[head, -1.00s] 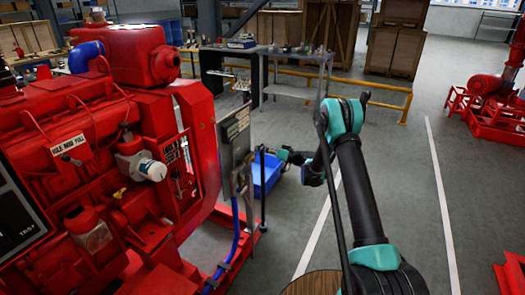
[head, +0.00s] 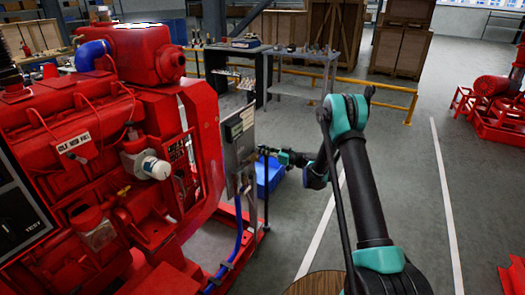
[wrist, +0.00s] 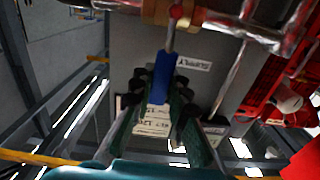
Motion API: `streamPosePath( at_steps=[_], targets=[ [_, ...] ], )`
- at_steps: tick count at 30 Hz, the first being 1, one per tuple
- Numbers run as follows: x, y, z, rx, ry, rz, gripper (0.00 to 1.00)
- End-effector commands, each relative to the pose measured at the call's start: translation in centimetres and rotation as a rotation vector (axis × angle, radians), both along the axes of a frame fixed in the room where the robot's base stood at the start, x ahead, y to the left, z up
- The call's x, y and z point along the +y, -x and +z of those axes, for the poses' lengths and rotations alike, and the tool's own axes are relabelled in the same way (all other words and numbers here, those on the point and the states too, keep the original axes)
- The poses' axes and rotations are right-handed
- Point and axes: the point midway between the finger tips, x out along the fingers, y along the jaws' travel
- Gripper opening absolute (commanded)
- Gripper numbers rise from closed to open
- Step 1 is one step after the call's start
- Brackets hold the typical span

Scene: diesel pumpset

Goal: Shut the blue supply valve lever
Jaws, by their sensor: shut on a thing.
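The blue supply valve lever (wrist: 163,75) shows in the wrist view. It hangs down in the picture from a brass valve body (wrist: 172,12) on a metal pipe, crosswise to that pipe. My gripper (wrist: 166,88) is shut on the blue lever, with one dark finger on each side of it. In the head view my gripper (head: 268,153) is small and sits at the right side of the grey panel (head: 238,135). The lever itself cannot be made out there. A label reading "SUPPLY" (wrist: 193,63) is partly seen beside the lever.
The red diesel engine (head: 110,130) fills the left of the head view. A blue bin (head: 270,175) stands on the floor behind my gripper. A workbench (head: 310,65) and yellow rail (head: 390,103) lie farther back.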

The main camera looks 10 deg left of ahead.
Motion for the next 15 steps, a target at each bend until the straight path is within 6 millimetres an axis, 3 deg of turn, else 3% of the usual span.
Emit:
streamPosePath(
  at_steps=[8, 9, 13, 15],
  targets=[
    [-0.14, 0.1, -0.12, 0.001, 0.002, 0.001, 0.0],
    [-0.14, 0.1, -0.12, 0.002, 0.002, 0.001, 0.2],
    [-0.1, 0.06, -0.1, 0.002, 0.002, 0.0, 0.36],
    [-0.08, 0.05, -0.08, 0.001, 0.001, 0.0, 0.38]
  ],
)
